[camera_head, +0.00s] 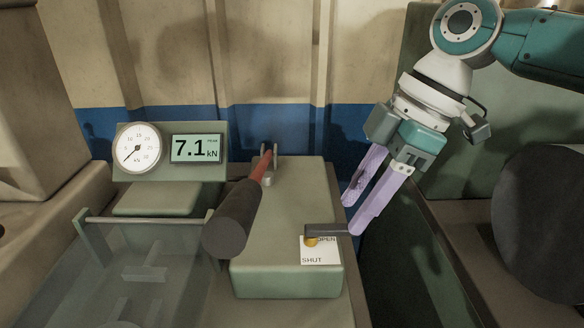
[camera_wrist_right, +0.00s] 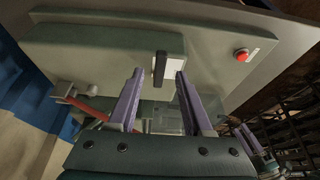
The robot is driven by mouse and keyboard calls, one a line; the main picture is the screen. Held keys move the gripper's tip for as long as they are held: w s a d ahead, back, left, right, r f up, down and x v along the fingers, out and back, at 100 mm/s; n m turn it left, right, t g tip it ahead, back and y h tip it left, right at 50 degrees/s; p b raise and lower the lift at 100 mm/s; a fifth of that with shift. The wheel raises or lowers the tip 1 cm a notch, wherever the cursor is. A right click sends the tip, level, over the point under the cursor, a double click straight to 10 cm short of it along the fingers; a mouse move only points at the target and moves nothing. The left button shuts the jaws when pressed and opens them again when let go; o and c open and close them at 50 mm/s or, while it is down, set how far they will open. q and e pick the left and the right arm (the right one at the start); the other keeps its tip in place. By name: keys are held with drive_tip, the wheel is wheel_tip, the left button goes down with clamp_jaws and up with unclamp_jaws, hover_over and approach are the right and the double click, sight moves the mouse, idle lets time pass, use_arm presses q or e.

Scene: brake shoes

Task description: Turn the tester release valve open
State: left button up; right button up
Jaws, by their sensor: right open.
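The release valve has a dark bar handle (camera_head: 327,230) on a brass-coloured pivot (camera_head: 311,241), on the grey-green tester block (camera_head: 280,275). The handle points right, across the upper part of a white card marked OPEN above and SHUT below (camera_head: 320,255). My right gripper (camera_head: 352,215) is open, with its lilac fingers angled down at the handle's free end. In the right wrist view the handle (camera_wrist_right: 160,66) shows in the gap between the two fingertips (camera_wrist_right: 160,75). I cannot tell whether a finger touches it.
A red pump lever with a thick black grip (camera_head: 232,218) slants over the block left of the valve. A dial gauge (camera_head: 138,147) and a 7.1 kN display (camera_head: 197,148) stand behind. A clear guard (camera_head: 140,260) is at left. The wrist view shows a red button (camera_wrist_right: 242,55).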

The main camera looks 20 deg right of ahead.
drive_tip(key=v, duration=0.7)
drive_tip(key=shift+r, duration=0.25)
drive_tip(key=shift+d, duration=0.1)
